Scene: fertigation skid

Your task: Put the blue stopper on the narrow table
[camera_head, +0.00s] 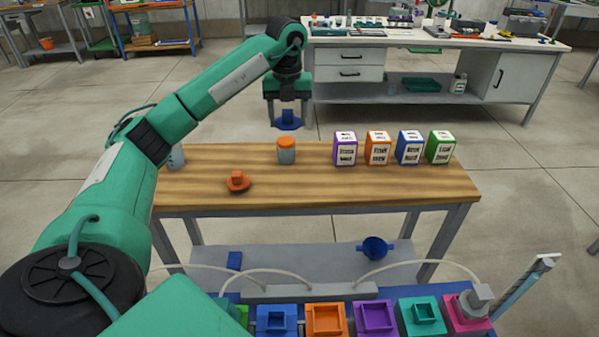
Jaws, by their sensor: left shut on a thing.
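The blue stopper (288,119) is between the fingers of my left gripper (287,117), which is shut on it and points down. Stopper and gripper are in the air, and in the picture they show just beyond the far edge of the narrow table (330,190). Its top is wooden and its legs are grey. The stopper does not touch the table top. How high it is above the table is hard to tell. My right gripper is out of view.
On the table stand an orange-lidded jar (286,152), an orange stopper (237,182), a clear container (176,158) and several labelled boxes (377,148). The front middle of the top is clear. A row of coloured sockets (326,319) lies nearest me. A white workbench (400,42) stands behind.

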